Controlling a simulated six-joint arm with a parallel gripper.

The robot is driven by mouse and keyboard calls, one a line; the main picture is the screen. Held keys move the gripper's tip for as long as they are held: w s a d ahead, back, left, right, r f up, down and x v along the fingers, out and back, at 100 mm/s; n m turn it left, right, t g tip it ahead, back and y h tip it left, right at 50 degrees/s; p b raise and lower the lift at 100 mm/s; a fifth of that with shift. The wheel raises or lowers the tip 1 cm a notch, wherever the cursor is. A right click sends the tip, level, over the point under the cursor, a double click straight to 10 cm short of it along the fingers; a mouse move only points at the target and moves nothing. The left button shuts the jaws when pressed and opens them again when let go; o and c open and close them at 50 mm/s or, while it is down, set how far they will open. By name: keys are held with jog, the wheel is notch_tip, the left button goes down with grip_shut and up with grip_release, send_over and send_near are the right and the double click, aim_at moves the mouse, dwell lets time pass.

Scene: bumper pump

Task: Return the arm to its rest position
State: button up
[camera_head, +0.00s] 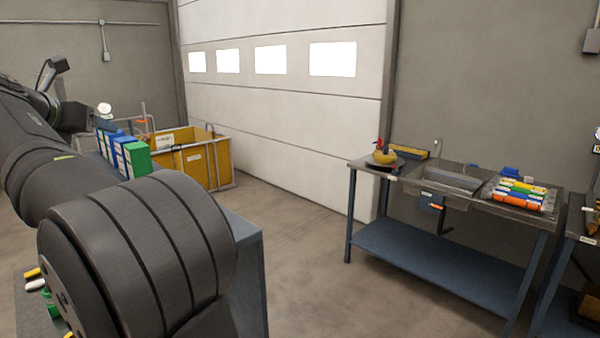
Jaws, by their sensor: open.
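My dark grey arm fills the left side of the head view, with a large round joint (140,255) low in front and a thick link (35,150) behind it. The arm's far end shows small at the upper left, with a dark camera-like part and a cable on it. My gripper (78,117) is at that end, open, in front of the back wall and left of the blue and green boxes. Its fingertips are too small and dark to make out clearly. I see nothing held.
Blue and green boxes (124,150) stand behind my arm. A yellow bin (205,163) in a metal frame is beyond them. A blue-framed workbench (440,262) with a sink and coloured bottles (522,193) stands at right. The floor (300,250) between is clear.

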jog(key=s+a, duration=0.5)
jog(key=a, duration=0.3)
jog(key=shift+s+f, duration=0.25)
jog(key=shift+a, duration=0.1)
